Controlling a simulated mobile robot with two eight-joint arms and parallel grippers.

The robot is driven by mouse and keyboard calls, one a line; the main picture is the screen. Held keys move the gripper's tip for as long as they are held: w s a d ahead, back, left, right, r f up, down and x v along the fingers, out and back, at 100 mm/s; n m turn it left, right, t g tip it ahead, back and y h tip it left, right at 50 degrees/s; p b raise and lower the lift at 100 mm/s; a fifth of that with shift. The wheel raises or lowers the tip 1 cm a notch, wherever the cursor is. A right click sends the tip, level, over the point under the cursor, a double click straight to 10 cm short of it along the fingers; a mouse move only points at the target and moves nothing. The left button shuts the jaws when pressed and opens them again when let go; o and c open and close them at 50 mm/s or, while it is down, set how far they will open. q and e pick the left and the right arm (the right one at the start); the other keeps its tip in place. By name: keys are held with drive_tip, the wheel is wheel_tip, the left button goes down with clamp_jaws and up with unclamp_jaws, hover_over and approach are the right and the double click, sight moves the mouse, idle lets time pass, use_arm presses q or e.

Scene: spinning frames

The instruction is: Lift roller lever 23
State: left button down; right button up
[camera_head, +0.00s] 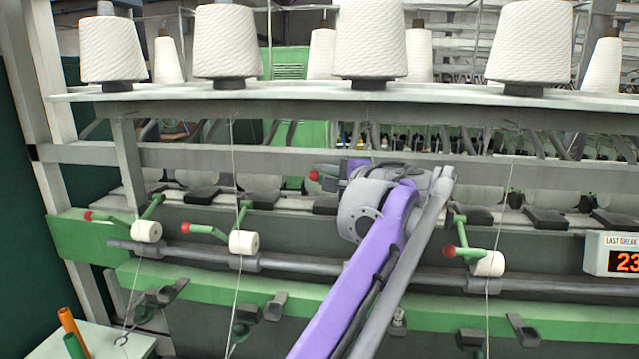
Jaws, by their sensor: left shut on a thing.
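A green roller lever with a red knob (313,175) sits at the middle of the machine, higher than its neighbours. My left gripper (342,170) is at this lever and shut on it; the fingers are mostly hidden behind my purple and grey arm. The lever's white roller is hidden behind my wrist. No number shows on the lever. The display (612,254) at the right reads "LAST BREAK" and 23. My right gripper is not in view.
Other roller levers with red knobs and white rollers stand left (146,231), (243,242) and right (488,263) along a grey rail (190,256). White yarn cones (112,45) stand on the shelf above. Thin yarns run down. Orange and green tubes (70,330) stand at lower left.

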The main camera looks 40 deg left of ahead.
use_arm(q)
drive_tip(key=shift+w+a+r, duration=0.2)
drive_tip(key=shift+w+r, duration=0.05)
drive_tip(key=shift+w, duration=0.15)
idle(0.3)
drive_tip(key=c, duration=1.2)
unclamp_jaws()
drive_tip(key=o, duration=0.4)
drive_tip(key=shift+w+a+f, duration=0.1)
drive_tip(key=shift+w+a, duration=0.05)
drive_tip(key=shift+w, duration=0.1)
drive_tip(key=shift+c, duration=0.2)
drive_tip(key=shift+s, duration=0.1)
drive_tip(key=v, duration=1.1)
drive_tip(key=shift+b, duration=0.35)
